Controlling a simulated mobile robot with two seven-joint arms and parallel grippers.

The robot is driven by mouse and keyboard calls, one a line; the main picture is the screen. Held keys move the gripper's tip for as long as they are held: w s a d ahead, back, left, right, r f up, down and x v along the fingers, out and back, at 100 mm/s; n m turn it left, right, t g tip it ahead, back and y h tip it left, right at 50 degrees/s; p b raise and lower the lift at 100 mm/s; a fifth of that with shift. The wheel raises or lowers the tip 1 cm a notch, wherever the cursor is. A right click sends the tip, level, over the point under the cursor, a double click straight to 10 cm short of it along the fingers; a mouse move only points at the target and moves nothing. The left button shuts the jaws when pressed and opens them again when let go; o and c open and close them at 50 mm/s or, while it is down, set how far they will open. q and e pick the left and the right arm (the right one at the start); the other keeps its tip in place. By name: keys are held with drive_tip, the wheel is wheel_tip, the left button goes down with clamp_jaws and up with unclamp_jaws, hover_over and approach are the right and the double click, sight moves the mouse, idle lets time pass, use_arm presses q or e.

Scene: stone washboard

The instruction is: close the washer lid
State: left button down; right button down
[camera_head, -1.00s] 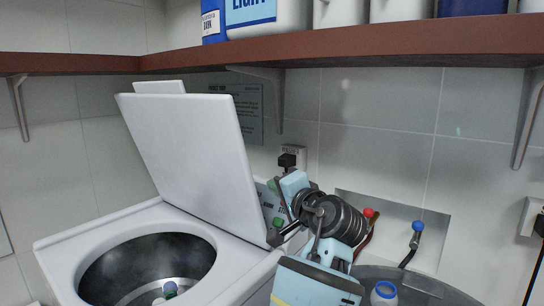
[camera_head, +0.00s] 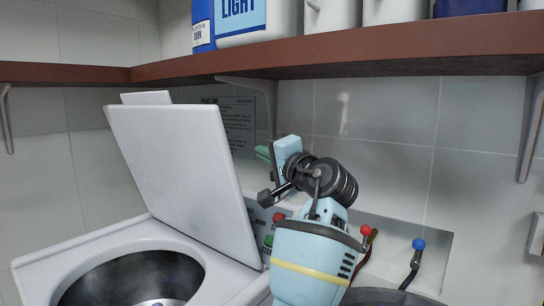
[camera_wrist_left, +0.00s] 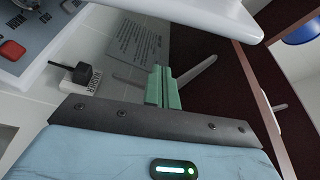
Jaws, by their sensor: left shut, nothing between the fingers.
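The white washer lid (camera_head: 180,170) stands open, tilted back above the washer (camera_head: 60,262) in the head view. The dark round drum opening (camera_head: 130,283) is uncovered. My left gripper (camera_head: 263,154) is to the right of the lid's right edge, near its upper half, with green fingertips partly hidden behind my wrist. In the left wrist view the green fingers (camera_wrist_left: 163,88) are pressed together and empty. A white edge, apparently the lid (camera_wrist_left: 190,12), crosses the top of that view. I cannot tell the exact gap to it. My right gripper is not in view.
A brown shelf (camera_head: 350,52) with bottles runs along the wall above, held by metal brackets (camera_head: 270,95). The control panel (camera_head: 262,222) is behind the lid's base. Red (camera_head: 365,230) and blue (camera_head: 419,244) taps sit in a wall recess at right.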

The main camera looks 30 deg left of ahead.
use_arm(q)
drive_tip(key=shift+s+a+f+p, duration=0.1)
drive_tip(key=shift+s+a+p, duration=0.2)
drive_tip(key=shift+a, duration=0.45)
drive_tip(key=shift+s+a+f+p, duration=0.1)
drive_tip(key=shift+s+a, duration=0.25)
drive_tip(key=shift+a, duration=0.45)
drive_tip(key=shift+s+a+f+p, duration=0.15)
drive_tip(key=shift+s+a, duration=0.2)
drive_tip(key=shift+a, duration=0.4)
